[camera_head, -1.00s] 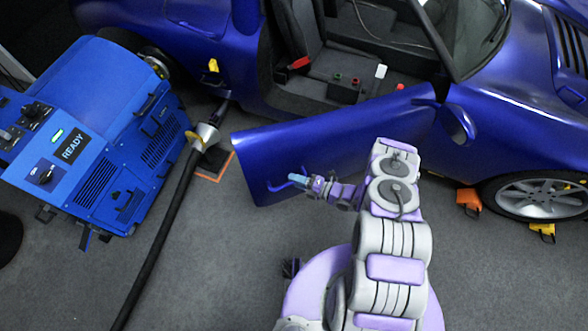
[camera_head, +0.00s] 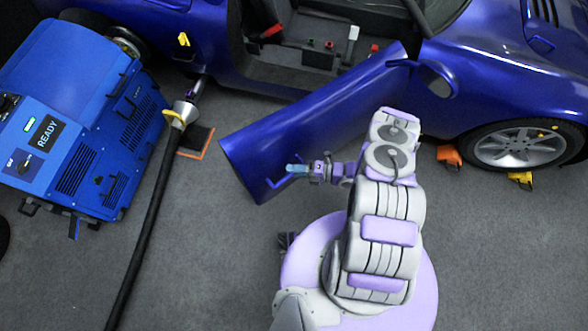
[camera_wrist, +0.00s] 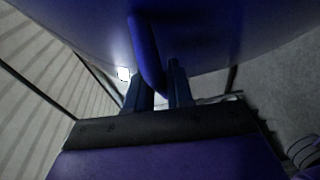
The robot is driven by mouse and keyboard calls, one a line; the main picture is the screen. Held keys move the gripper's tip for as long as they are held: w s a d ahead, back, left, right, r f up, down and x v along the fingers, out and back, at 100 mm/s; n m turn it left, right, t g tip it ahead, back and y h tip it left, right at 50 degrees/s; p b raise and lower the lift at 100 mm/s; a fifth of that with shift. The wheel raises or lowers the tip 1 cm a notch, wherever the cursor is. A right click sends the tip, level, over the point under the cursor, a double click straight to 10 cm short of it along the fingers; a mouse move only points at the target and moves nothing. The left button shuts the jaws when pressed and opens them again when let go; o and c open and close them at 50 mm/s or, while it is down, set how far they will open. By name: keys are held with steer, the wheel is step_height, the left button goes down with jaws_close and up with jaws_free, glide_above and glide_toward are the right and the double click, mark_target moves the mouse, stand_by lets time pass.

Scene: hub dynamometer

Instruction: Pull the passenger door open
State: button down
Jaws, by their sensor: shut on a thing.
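The blue passenger door (camera_head: 310,120) stands open, swung out from the blue car (camera_head: 490,80) with its hinge side near the mirror. Its door handle (camera_head: 272,183) is a blue bar near the free end. My gripper (camera_head: 292,170) is at that bar in the head view. In the wrist view my gripper (camera_wrist: 158,90) has its two dark fingers on either side of the handle (camera_wrist: 147,55), shut on it. The door's outer panel (camera_wrist: 220,30) fills the top of the wrist view. The fingertips' exact contact is partly hidden.
A blue machine marked READY (camera_head: 85,110) stands at the left. A thick black hose (camera_head: 160,215) runs from a funnel (camera_head: 183,112) by the car across the floor. Orange and yellow chocks (camera_head: 449,155) sit by the right wheel. Grey floor (camera_head: 215,260) is free between hose and my base.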

steer(key=c, duration=1.2)
jaws_free()
steer(key=shift+w+f, duration=0.15)
steer(key=shift+f, duration=0.05)
steer(key=shift+o, duration=0.5)
steer(key=shift+d+r, duration=0.1)
steer(key=v, duration=1.7)
steer(key=shift+d, duration=0.25)
